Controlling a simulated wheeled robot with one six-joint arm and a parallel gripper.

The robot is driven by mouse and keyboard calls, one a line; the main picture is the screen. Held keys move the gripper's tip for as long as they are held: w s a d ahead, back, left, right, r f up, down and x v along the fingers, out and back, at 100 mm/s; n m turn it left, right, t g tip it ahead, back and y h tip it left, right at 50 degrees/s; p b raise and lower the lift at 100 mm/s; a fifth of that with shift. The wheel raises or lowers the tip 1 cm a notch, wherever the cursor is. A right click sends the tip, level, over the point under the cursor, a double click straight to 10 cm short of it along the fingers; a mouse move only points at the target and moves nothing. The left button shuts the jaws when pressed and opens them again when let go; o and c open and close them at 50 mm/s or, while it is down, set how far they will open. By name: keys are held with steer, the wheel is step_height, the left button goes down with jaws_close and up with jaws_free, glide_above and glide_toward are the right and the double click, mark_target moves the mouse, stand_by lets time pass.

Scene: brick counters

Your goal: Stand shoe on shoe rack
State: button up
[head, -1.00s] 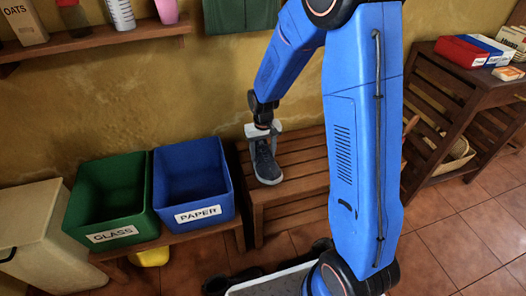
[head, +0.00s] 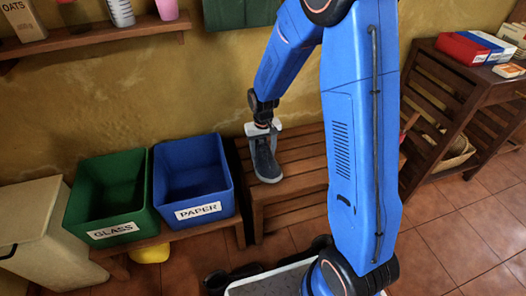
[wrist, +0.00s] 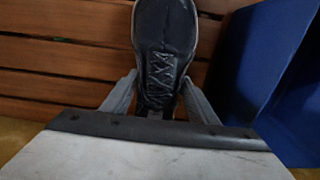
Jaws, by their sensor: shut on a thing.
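A dark grey shoe (head: 266,160) with a pale sole is upright at the left end of the wooden slatted shoe rack (head: 298,157), its toe toward the front. My gripper (head: 262,142) is above its heel end, with its fingers on both sides of the shoe. In the wrist view my gripper (wrist: 157,97) is shut on the shoe (wrist: 163,45), and its laces show between the fingers. The slats (wrist: 65,55) of the rack are behind the shoe there. I cannot tell whether the sole touches the slats.
A blue PAPER bin (head: 193,180) and a green GLASS bin (head: 108,200) stand just left of the rack. The blue bin's wall also shows close by in the wrist view (wrist: 262,65). A slatted wooden shelf unit (head: 465,105) stands at the right. My arm hides the rack's right part.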

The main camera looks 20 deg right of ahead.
steer(key=o, duration=1.3)
